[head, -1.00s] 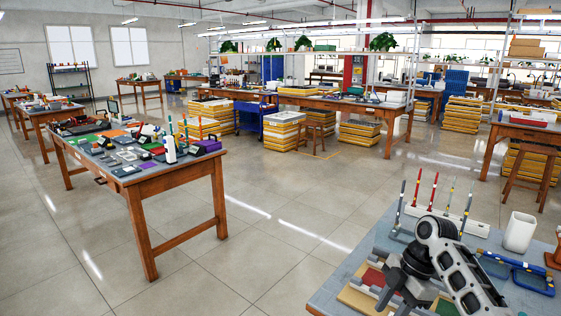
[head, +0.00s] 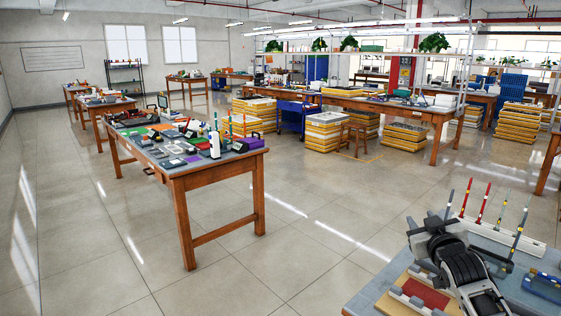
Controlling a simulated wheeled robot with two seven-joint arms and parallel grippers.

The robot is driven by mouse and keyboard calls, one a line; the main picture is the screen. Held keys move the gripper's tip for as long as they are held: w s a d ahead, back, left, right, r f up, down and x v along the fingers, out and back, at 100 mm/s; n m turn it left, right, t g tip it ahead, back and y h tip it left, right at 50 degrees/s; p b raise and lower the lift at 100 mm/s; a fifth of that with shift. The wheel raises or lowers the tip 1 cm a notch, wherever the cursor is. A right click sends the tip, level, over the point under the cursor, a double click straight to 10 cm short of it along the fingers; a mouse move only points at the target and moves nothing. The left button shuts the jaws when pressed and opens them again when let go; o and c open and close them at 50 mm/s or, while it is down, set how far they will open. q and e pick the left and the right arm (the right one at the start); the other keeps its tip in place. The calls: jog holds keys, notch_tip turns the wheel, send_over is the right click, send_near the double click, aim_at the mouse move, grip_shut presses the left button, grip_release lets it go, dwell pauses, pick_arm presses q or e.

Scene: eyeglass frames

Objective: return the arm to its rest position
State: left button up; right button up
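My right arm (head: 465,262) comes in from the bottom right, over the near workbench (head: 365,295). Its gripper end (head: 428,235) points up and left, above the bench's left part. The fingers are small and overlap the dark wrist, so I cannot tell whether they are open or shut. I see no object clearly held in it. My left arm and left gripper are out of view.
On the near bench, a white rack (head: 505,236) holds upright coloured tools, close behind my arm. A red-and-tan tray (head: 425,295) lies below the arm, and a blue tray (head: 543,287) is at right. Open floor (head: 280,235) separates this bench from another cluttered table (head: 215,177).

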jog(key=s+a+f+g+y, duration=0.1)
jog(key=s+a+f, duration=0.25)
jog(key=f, duration=0.25)
jog(key=s+a+f+g+y, duration=0.1)
jog(key=s+a+f, duration=0.1)
jog(key=s+f, duration=0.3)
jog(key=s+a+f+g+y, duration=0.1)
jog(key=s+a+f, duration=0.3)
jog(key=s, duration=0.5)
jog(key=s+a+f+g, duration=0.2)
jog(key=s+a+f, duration=0.2)
jog(key=s, duration=0.6)
jog(key=s+a+f+g+y, duration=0.1)
jog(key=s+a+f, duration=0.4)
jog(key=s, duration=0.5)
jog(key=shift+f+g+y, duration=0.3)
jog(key=shift+f+g, duration=0.1)
jog(key=shift+f, duration=0.5)
jog(key=shift+w, duration=0.1)
